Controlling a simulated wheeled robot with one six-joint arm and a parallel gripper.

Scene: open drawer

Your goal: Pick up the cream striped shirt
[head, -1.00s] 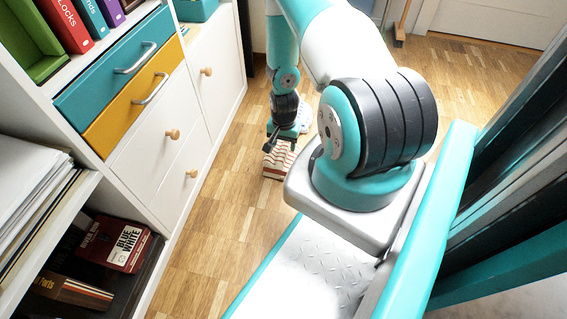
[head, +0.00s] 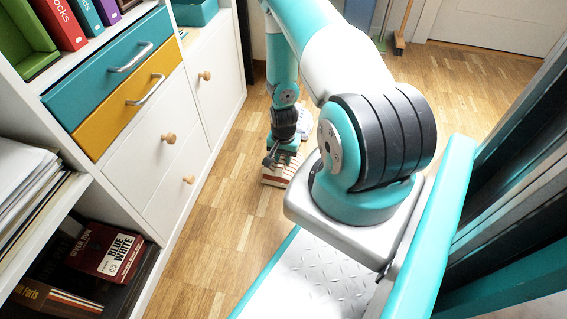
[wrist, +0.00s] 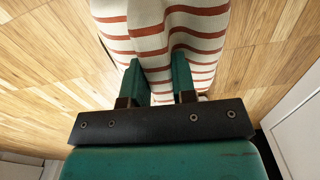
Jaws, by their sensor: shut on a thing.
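The cream striped shirt (head: 279,170) has red-brown stripes and shows just above the wood floor in the head view, below my gripper (head: 277,150). In the wrist view the shirt (wrist: 165,22) fills the top middle and bunches between the two teal fingers of my gripper (wrist: 162,82). The fingers are shut on the cloth. In the head view my arm and gripper hide part of the shirt, and I cannot tell whether its lower edge touches the floor.
A white cabinet with a teal drawer (head: 115,62), a yellow drawer (head: 130,100) and round-knobbed white fronts (head: 150,150) stands along the left. Boxes and books (head: 105,250) lie on its low shelf. The wood floor (head: 215,220) between cabinet and my base is clear.

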